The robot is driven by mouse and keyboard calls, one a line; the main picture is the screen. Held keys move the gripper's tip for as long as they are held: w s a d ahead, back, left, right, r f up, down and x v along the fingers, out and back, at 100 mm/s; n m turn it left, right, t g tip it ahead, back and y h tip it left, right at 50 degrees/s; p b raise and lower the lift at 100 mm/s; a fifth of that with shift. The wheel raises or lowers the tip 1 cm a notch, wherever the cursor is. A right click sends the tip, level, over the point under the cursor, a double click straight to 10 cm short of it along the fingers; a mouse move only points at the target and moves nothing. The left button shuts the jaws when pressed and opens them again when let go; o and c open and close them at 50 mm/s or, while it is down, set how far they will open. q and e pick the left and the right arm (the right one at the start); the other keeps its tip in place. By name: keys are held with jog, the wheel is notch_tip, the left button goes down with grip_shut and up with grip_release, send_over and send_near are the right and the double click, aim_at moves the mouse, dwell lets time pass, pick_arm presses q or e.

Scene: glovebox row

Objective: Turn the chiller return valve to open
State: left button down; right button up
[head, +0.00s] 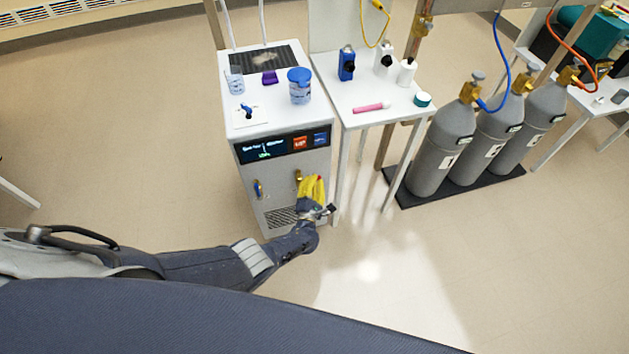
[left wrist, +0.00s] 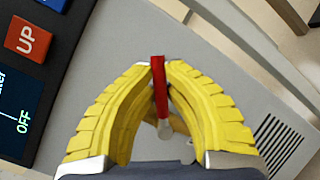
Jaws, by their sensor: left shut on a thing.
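The chiller (head: 285,190) is a pale cabinet with a dark display across its front. Two small valves sit on the front panel below the display: a blue-handled valve (head: 258,188) on the left, and a brass-coloured valve (head: 298,176) on the right. My left gripper (head: 312,181) has yellow fingers and is at the right valve. In the left wrist view, the fingertips (left wrist: 160,68) close around a red valve handle (left wrist: 158,92) with a pale round end below. The fingers partly hide the valve body. No label shows which valve is the return. My right gripper is not in view.
The display (head: 283,144) has an orange and a blue button; OFF shows on it in the left wrist view. A blue-lidded jar (head: 299,86) stands on the chiller. A white table (head: 365,90) and grey gas cylinders (head: 443,148) stand to the right. Floor in front is clear.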

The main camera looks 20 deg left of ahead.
pick_arm(q)
jog(key=shift+w+a+r, duration=0.1)
jog(key=shift+a, duration=0.05)
jog(key=c, duration=1.4)
grip_release()
jog(key=shift+c, duration=0.2)
jog(key=shift+s, duration=0.2)
jog(key=s+d+f, duration=0.1)
jog(key=s, duration=1)
jog(key=shift+s+d, duration=0.3)
jog(key=shift+d, duration=0.05)
